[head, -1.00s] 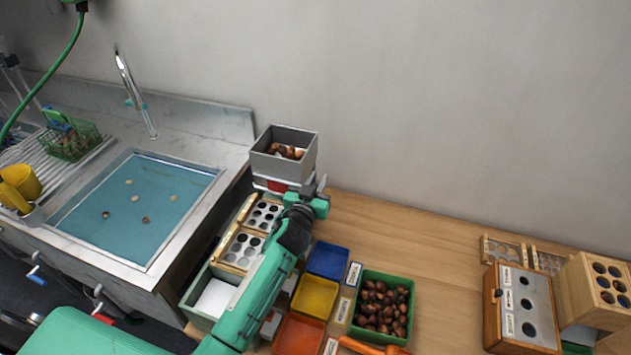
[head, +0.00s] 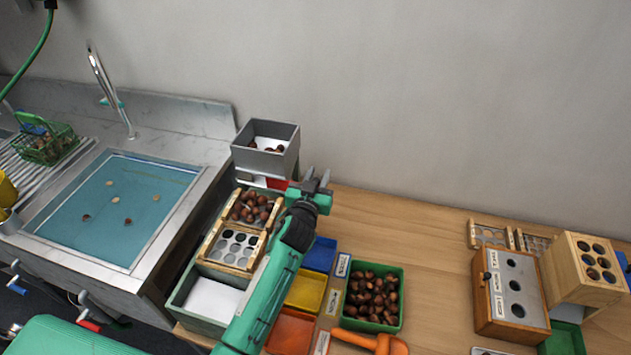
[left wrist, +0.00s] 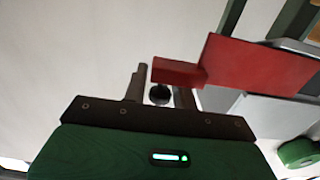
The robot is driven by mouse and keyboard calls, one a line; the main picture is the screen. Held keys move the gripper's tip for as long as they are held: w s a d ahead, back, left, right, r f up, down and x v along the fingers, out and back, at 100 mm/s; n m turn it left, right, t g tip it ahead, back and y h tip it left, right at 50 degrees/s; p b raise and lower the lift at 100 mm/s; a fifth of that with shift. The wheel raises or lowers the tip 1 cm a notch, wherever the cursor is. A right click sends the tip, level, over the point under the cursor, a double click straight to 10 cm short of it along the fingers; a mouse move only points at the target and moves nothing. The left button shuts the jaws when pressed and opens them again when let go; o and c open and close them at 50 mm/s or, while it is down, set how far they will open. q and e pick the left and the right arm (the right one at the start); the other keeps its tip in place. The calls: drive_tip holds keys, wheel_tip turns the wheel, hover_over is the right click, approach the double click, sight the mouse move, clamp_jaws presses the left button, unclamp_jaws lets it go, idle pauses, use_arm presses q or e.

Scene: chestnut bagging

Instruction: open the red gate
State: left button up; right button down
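The grey hopper (head: 265,148) stands at the back of the workbench with a few chestnuts in it. The red gate (head: 277,183) sticks out to the right below it. My left gripper (head: 317,182) is beside the gate's right end, its fingers apart. In the left wrist view the red gate (left wrist: 265,68) has a small tab that lies at the fingers (left wrist: 162,85) and covers part of the right one. Chestnuts (head: 252,207) lie on the rear part of the holed wooden tray (head: 233,247) below the hopper. My right gripper is not in view.
Blue, yellow (head: 306,293) and orange bins and a green bin of chestnuts (head: 373,298) stand right of my left arm. An orange scoop (head: 372,341) lies in front. Wooden hole boxes (head: 510,295) stand at the right. A sink (head: 115,209) is at the left.

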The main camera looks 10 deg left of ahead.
use_arm(q)
drive_tip(key=s+b, duration=0.3)
drive_tip(key=s, duration=1)
drive_tip(key=shift+s+a, duration=0.2)
drive_tip(key=shift+s, duration=0.2)
drive_tip(key=shift+f, duration=0.1)
idle(0.4)
